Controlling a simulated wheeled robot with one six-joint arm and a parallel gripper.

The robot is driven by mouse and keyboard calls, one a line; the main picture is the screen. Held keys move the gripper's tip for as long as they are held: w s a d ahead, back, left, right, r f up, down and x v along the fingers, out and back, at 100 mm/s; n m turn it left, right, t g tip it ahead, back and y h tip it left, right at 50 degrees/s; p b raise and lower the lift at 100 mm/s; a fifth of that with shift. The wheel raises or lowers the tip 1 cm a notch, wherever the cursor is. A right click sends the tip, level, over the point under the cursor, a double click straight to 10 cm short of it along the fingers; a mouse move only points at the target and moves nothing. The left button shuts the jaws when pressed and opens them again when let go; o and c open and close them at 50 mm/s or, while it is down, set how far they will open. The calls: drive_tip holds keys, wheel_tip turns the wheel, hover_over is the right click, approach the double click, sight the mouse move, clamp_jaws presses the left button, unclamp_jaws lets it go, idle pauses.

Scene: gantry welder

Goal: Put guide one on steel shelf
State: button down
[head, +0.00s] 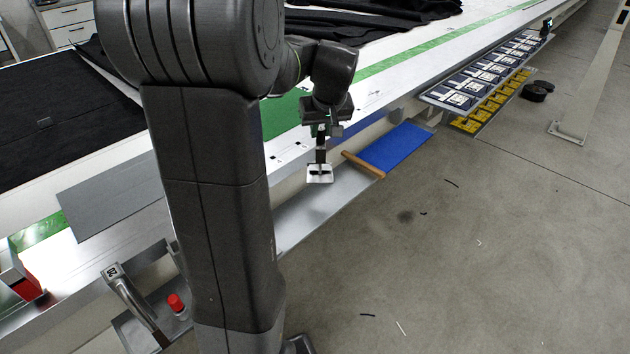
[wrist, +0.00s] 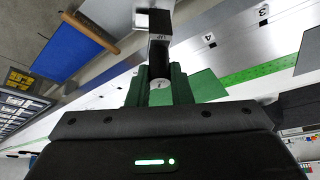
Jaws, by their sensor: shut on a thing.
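My gripper (head: 321,132) is shut on guide one (head: 319,174), a piece with a dark upright handle and a pale, flat plate at its lower end. The steel shelf (head: 314,206) is the grey strip along the side of the long white table, low down. In the head view the guide's plate overlaps this shelf; I cannot tell whether it touches. My arm hides the shelf's left part.
A blue mat (head: 397,147) lies to the right, with a wooden bar (head: 363,165) at its near edge. Farther right is a rack of several dark units (head: 484,75) above yellow ones (head: 488,106). A red-capped bottle (head: 176,303) stands lower left. The floor (head: 470,260) is mostly clear.

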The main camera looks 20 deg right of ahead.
sight(322, 158)
wheel_tip(322, 158, down, 10)
drive_tip(key=shift+s+r, duration=0.1)
drive_tip(key=shift+r, duration=0.05)
drive_tip(key=c, duration=1.3)
unclamp_jaws()
drive_tip(key=shift+r, duration=0.1)
drive_tip(key=shift+r, duration=0.25)
drive_tip(key=v, duration=1.1)
drive_tip(key=shift+s+r, duration=0.15)
drive_tip(key=shift+r, duration=0.15)
drive_tip(key=shift+a, duration=0.1)
